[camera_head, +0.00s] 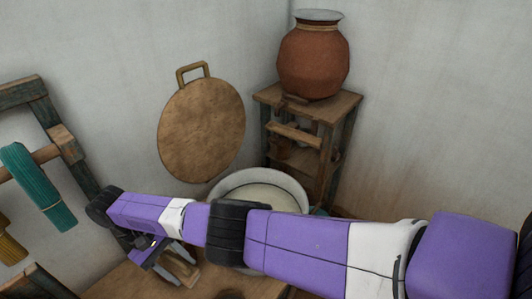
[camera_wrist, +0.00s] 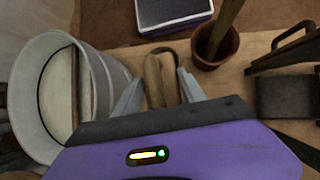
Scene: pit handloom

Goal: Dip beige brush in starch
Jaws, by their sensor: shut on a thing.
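A white bucket (camera_head: 233,182) holds pale starch (camera_head: 262,196) and stands behind my arm in the head view. In the wrist view the bucket (camera_wrist: 112,78) is at the left, with a thin stick across the starch (camera_wrist: 57,92). My gripper (camera_wrist: 158,82) is shut on the tan wooden handle of what looks like the beige brush (camera_wrist: 154,78), to the right of the bucket and outside it. In the head view my gripper (camera_head: 172,264) and the brush (camera_head: 184,274) are low, left of the bucket. I cannot make out bristles.
A terracotta pot (camera_wrist: 208,61) with a wooden stick stands right of the brush on the wooden table (camera_wrist: 240,78). A purple-edged tray (camera_wrist: 175,12) and a dark block (camera_wrist: 287,97) are near. A round board (camera_head: 201,130) and a clay jar (camera_head: 313,64) on a stand are behind.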

